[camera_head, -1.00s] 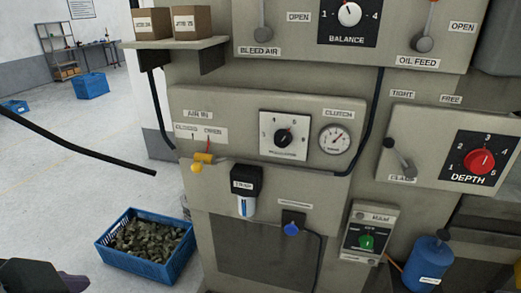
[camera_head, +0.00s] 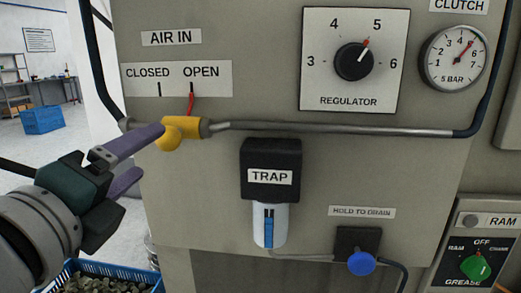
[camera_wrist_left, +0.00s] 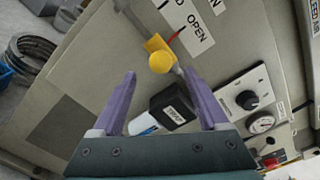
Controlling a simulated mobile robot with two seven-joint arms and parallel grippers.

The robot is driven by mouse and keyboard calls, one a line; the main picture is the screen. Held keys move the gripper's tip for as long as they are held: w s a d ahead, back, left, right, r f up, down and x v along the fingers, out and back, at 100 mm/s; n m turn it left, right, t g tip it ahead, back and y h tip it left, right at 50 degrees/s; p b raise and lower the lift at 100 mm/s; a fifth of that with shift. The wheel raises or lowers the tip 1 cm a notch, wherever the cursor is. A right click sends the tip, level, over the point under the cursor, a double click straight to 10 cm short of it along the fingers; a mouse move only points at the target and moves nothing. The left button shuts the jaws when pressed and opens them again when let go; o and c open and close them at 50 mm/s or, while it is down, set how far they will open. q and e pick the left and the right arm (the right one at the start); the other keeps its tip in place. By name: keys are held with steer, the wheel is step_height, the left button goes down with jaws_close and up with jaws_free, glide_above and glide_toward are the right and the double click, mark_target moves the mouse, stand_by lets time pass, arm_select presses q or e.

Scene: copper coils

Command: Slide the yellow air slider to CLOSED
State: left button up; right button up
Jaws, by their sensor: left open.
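The yellow air slider (camera_head: 187,128) sits on the pipe under the AIR IN label, with a round yellow knob on its front. Its red pointer (camera_head: 191,103) stands at the OPEN mark, right of the CLOSED mark, on the white scale plate (camera_head: 222,78). My left gripper (camera_head: 148,152) is open and empty, its purple fingers reaching in from the left with the upper tip close to the slider's left side. In the left wrist view the yellow knob (camera_wrist_left: 161,62) shows just beyond the gap between the open fingers (camera_wrist_left: 160,76). Contact cannot be told. My right gripper is not in view.
The black TRAP unit (camera_head: 270,170) with a blue-and-white bowl hangs below the pipe. The regulator dial (camera_head: 353,62) and pressure gauge (camera_head: 453,58) are to the right. A blue valve knob (camera_head: 361,263) is lower down. A blue crate (camera_head: 150,278) stands on the floor below.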

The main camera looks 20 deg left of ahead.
mark_target(173, 136)
arm_select(q)
steer(key=shift+w, duration=0.35)
steer(key=p+x, duration=0.1)
steer(key=x, duration=0.8)
steer(key=shift+s, duration=0.1)
jaws_close()
steer(key=shift+f, duration=0.1)
